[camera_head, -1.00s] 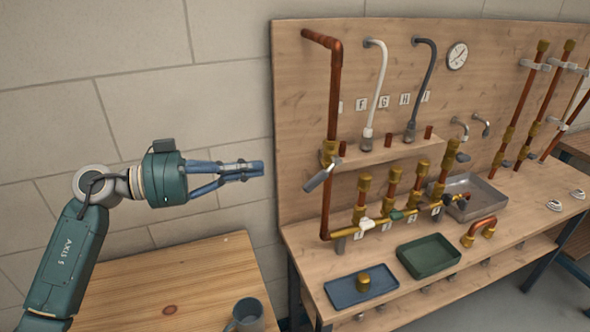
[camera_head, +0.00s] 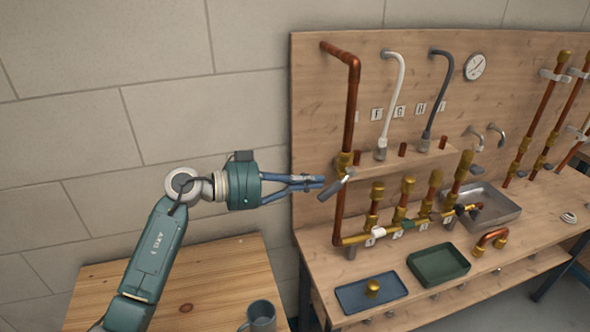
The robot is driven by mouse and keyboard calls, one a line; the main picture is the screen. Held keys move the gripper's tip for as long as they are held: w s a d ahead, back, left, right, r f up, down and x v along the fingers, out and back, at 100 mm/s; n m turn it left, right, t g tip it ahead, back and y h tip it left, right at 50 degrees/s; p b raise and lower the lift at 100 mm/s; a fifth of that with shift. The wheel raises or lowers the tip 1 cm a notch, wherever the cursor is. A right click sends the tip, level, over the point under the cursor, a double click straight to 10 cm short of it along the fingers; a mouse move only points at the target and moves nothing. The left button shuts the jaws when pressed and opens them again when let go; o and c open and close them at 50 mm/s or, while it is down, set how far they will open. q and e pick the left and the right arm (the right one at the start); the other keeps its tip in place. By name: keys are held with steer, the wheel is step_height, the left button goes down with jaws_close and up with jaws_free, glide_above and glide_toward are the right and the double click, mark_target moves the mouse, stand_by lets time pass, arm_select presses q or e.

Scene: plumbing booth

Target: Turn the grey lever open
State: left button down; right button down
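A grey lever (camera_head: 335,187) sticks out from a brass valve (camera_head: 345,160) on the tall copper pipe at the left of the wooden board. It slants down to the left. My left gripper (camera_head: 321,183) comes in from the left, its blue fingers converging with their tips together. The tips are right beside the lever's lower end. I cannot tell whether they touch it or are only in line with it. Nothing shows between the fingers. My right gripper is out of view.
A brass manifold with small white (camera_head: 378,232), green and dark handles runs below the shelf. A blue tray (camera_head: 350,297) with a brass part, a green tray (camera_head: 438,280) and a metal sink (camera_head: 507,210) are on the bench. A mug (camera_head: 261,316) stands on the left table.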

arm_select(q)
steer(key=shift+w+d+f, duration=0.15)
steer(key=shift+d+f, duration=0.1)
steer(key=shift+f, duration=0.2)
steer(key=shift+f+t+h+b, duration=0.3)
steer(key=shift+f+b, duration=0.1)
steer(key=shift+b, duration=0.1)
